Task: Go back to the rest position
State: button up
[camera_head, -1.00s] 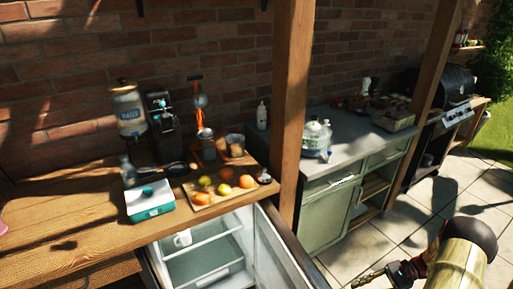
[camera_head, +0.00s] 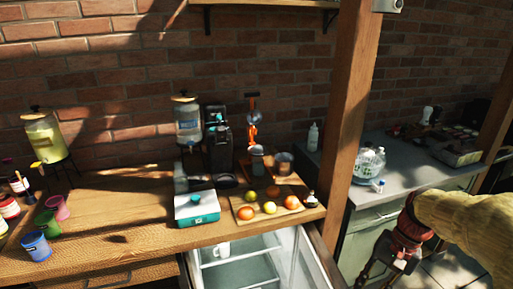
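My gripper (camera_head: 372,268) is at the lower right, dark, hanging at the end of my yellowish arm (camera_head: 465,222). It is in front of the grey-green cabinet, to the right of the wooden post. Its fingertips are dark and partly cut by the lower edge, so I cannot tell whether it is open or shut. I see nothing clearly held in it.
The wooden table (camera_head: 120,215) holds a board (camera_head: 240,210) with several fruits, a white-teal box (camera_head: 197,208), dispensers and coloured cups. An open fridge (camera_head: 240,265) with a white mug is below. A post (camera_head: 353,120) stands beside my gripper.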

jog(key=s+a+r+n+t+h, duration=0.3)
jog(key=s+a+r+n+t, duration=0.3)
jog(key=s+a, duration=0.4)
notch_tip(320, 180, up, 3)
jog(key=shift+f+n+t+h, duration=0.2)
jog(key=shift+n+t+h, duration=0.15)
jog(key=shift+n, duration=0.25)
jog(key=shift+a, duration=0.1)
